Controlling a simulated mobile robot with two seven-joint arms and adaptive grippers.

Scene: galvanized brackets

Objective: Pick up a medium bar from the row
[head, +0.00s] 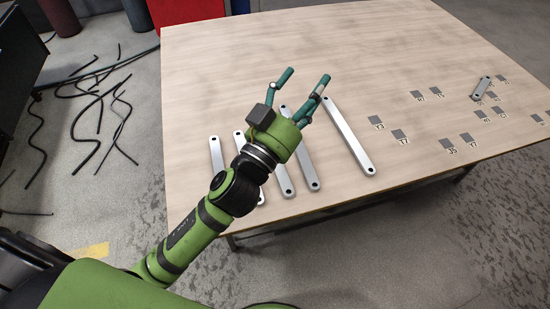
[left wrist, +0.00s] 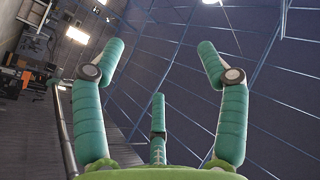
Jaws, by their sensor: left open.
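Several light metal bars lie side by side in a row on the wooden table, near its front edge. The leftmost bar (head: 217,163) and the long bar at the right (head: 349,138) show clearly in the head view. Another bar (head: 309,168) and one left of it (head: 284,178) lie partly behind my left gripper. My left gripper (head: 307,80) is above the row, open and empty, its teal fingers pointing up and away. In the left wrist view its fingers (left wrist: 160,85) are spread with nothing between them. My right gripper is not in view.
The table (head: 240,60) has free room at its far side. Small dark labelled squares (head: 400,134) mark its right part, where a short metal bracket (head: 481,88) lies. Black cables (head: 100,95) lie on the floor at the left.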

